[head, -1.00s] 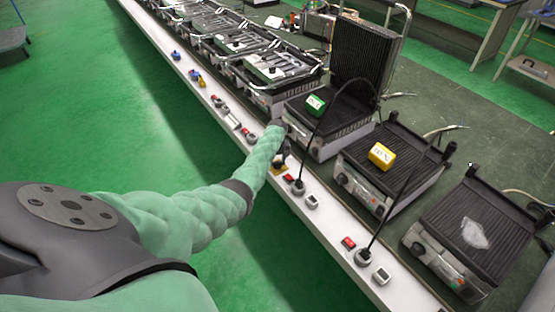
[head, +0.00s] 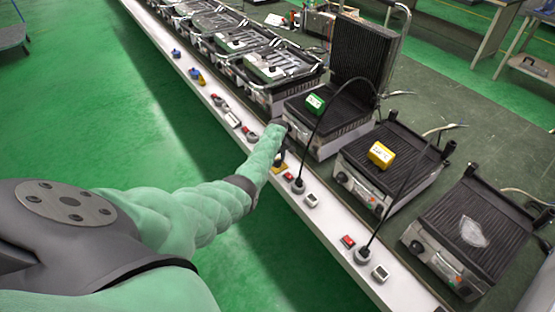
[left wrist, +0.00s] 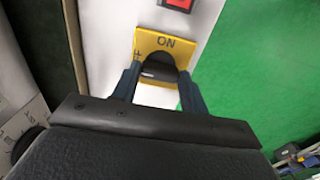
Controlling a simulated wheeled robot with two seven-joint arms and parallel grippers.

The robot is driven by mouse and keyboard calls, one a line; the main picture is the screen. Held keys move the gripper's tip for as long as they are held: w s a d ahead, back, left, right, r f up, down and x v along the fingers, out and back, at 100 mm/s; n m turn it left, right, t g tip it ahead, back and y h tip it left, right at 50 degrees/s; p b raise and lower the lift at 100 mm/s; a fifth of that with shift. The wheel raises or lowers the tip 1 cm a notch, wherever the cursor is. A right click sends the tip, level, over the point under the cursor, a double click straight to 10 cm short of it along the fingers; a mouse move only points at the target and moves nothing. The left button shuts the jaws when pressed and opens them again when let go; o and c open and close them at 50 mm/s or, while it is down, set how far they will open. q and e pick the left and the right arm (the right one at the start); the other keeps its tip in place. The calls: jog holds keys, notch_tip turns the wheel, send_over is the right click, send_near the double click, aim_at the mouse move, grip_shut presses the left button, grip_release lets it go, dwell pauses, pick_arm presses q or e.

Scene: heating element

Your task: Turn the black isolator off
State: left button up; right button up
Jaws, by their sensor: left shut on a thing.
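The black isolator is a dark rotary knob (left wrist: 158,66) on a yellow plate (left wrist: 147,38) marked ON along its top edge, with part of another label at its left edge. My left gripper (left wrist: 158,82) is shut on the knob, one finger on each side of it. A small pale mark shows on the knob; which label it points to I cannot tell. In the head view my left gripper (head: 280,155) reaches down to the yellow plate (head: 279,167) on the white ledge, and the knob is mostly hidden. My right gripper is not in view.
A red switch (left wrist: 178,4) sits just beyond the plate. The white ledge (head: 330,228) carries several other switches and plugs with black cables. Contact grills stand behind it, one with a green block (head: 315,103), one with a yellow block (head: 381,154). Green floor lies in front.

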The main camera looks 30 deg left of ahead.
aim_at(278, 160)
pick_arm(q)
jog(key=o, duration=1)
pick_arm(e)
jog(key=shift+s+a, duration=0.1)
pick_arm(q)
jog(key=shift+r, duration=0.1)
jog(key=shift+r, duration=0.65)
notch_tip(278, 160, up, 5)
jog(key=shift+r+b, duration=0.1)
jog(key=shift+b, duration=0.55)
jog(key=shift+r, duration=0.55)
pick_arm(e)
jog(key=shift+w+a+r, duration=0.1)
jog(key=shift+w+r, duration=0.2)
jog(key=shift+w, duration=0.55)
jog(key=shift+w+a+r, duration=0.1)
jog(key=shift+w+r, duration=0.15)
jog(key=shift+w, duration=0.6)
